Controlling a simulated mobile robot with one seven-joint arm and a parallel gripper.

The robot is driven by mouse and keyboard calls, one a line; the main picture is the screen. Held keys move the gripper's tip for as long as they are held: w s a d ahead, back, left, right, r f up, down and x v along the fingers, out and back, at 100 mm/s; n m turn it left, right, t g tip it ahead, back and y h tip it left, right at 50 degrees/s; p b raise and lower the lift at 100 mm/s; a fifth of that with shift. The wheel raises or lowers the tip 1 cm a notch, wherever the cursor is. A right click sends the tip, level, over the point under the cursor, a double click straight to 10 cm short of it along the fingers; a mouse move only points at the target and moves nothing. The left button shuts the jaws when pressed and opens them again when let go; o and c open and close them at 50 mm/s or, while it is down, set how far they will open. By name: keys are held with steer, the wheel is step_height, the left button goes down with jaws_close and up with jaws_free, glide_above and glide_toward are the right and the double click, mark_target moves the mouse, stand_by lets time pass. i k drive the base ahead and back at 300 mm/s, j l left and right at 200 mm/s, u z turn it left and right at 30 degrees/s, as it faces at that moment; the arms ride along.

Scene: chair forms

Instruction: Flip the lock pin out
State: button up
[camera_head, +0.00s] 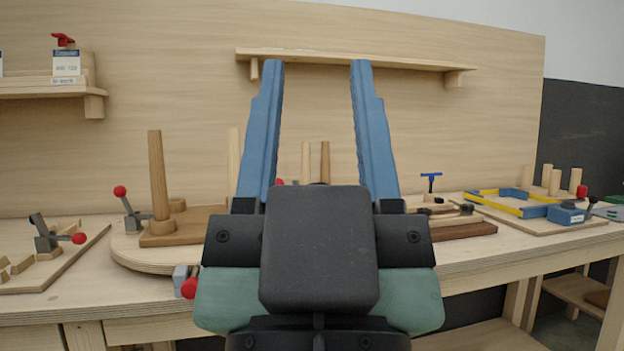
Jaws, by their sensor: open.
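My gripper (317,66) fills the middle of the head view, its two blue fingers pointing up and spread wide with nothing between them. A grey fitting with a red knob (189,287) shows at the bench's front edge, just left of my gripper's body and partly covered by it. It may be the lock pin, but I cannot tell for sure. It sits under the front of a rounded wooden board (128,252). My gripper's body hides the middle of that board and part of the wooden form on it.
A wooden form with upright dowels (157,190) stands on the board. Red-knobbed clamps (130,208) (58,237) stand to the left. At right lie a blue and yellow frame (510,204) and a blue clamp (567,213). A wall shelf (355,59) hangs behind.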

mark_target(188, 287)
steer(key=i+l+u, duration=0.1)
steer(key=l+u, duration=0.9)
steer(key=l, duration=0.25)
